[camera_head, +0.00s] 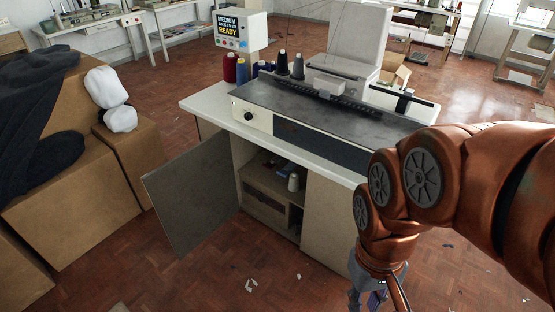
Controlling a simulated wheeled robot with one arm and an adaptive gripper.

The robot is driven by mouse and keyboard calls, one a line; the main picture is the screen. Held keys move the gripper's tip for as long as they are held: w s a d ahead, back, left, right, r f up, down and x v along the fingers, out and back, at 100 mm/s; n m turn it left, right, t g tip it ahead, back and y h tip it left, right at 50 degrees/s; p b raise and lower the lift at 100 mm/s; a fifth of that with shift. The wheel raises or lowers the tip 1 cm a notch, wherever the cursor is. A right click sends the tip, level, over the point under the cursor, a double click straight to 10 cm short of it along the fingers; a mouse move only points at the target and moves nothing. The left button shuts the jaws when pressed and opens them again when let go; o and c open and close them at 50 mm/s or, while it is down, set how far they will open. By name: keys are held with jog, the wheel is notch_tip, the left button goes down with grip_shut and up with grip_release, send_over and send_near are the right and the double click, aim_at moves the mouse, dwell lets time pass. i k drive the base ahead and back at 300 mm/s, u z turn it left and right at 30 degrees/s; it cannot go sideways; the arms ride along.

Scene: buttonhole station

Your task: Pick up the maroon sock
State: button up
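I cannot make out a maroon sock in the head view. The closest colour is a dark red thread cone (229,68) on the machine table. My gripper (372,304) hangs at the bottom edge, right of centre, in front of the cabinet. Its fingertips are cut off by the frame, so I cannot tell whether it is open or shut. A small purple-blue patch shows at the gripper; I cannot tell what it is. My arm hides the right end of the table.
The buttonhole machine table (205,103) has an open cabinet door (190,195) swung out to the left, with a thread cone (294,182) inside. Cardboard boxes (75,205) at left hold dark cloth (45,120) and white bundles (106,88). Floor in front is mostly clear, with small white scraps (250,286).

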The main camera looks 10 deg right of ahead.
aim_at(278, 158)
jog(key=z, duration=0.05)
jog(key=i, duration=0.55)
jog(key=u, duration=0.75)
jog(key=i, duration=0.85)
jog(key=u, duration=0.7)
